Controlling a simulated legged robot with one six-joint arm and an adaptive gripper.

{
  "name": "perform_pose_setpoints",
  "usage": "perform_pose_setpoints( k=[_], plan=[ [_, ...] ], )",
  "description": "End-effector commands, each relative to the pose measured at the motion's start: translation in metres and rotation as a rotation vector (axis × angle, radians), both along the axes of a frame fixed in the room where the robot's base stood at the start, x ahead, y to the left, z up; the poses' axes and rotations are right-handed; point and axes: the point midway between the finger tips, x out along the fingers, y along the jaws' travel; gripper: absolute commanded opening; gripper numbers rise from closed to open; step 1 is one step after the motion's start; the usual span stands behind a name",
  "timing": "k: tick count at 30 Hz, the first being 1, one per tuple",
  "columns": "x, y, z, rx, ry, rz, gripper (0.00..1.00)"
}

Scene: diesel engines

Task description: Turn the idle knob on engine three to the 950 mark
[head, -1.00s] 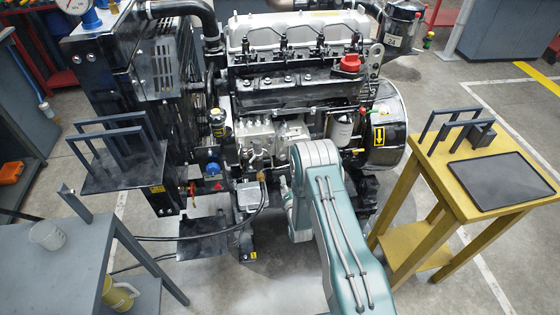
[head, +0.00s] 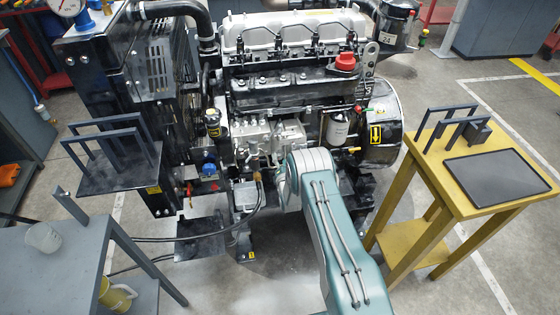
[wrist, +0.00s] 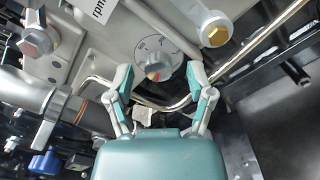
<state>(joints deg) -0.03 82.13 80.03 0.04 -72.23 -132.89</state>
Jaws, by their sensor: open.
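The dial has printed marks too small to read. My gripper (wrist: 162,78) is open, with one finger left and one right of the knob. The fingers appear apart from it; depth is hard to judge. In the head view, a diesel engine (head: 285,88) stands ahead, and my arm reaches its lower front. The knob and my fingertips cannot be made out there. No engine number is legible.
A tag reading "rpm" (wrist: 99,9) is by the dial. A metal pipe (wrist: 240,62) and a brass-ended fitting (wrist: 216,30) lie to the right. A yellow stand (head: 425,190) is right of the engine, a grey table (head: 75,262) left. Black hoses (head: 205,237) hang at the lower front.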

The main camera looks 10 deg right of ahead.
Motion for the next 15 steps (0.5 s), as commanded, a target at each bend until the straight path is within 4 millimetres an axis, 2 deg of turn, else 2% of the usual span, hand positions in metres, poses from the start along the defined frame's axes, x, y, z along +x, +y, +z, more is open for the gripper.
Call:
perform_pose_setpoints(
  k=[3,4,5,6,8,9,15],
  plan=[
    [-0.0002,0.0002,-0.0001,0.0,0.0,0.0,0.69],
    [-0.0002,0.0002,-0.0001,0.0,0.0,0.0,0.65],
    [-0.0002,0.0002,-0.0001,0.0,0.0,0.0,0.51],
    [-0.0003,0.0002,-0.0001,0.0,0.0,0.0,0.34],
    [-0.0003,0.0003,-0.0001,0.0,0.0,0.0,0.07],
    [-0.0003,0.0002,-0.0001,0.0,0.0,0.0,0.0],
    [-0.0002,-0.0001,-0.0005,0.001,0.001,-0.001,0.0]
  ],
)
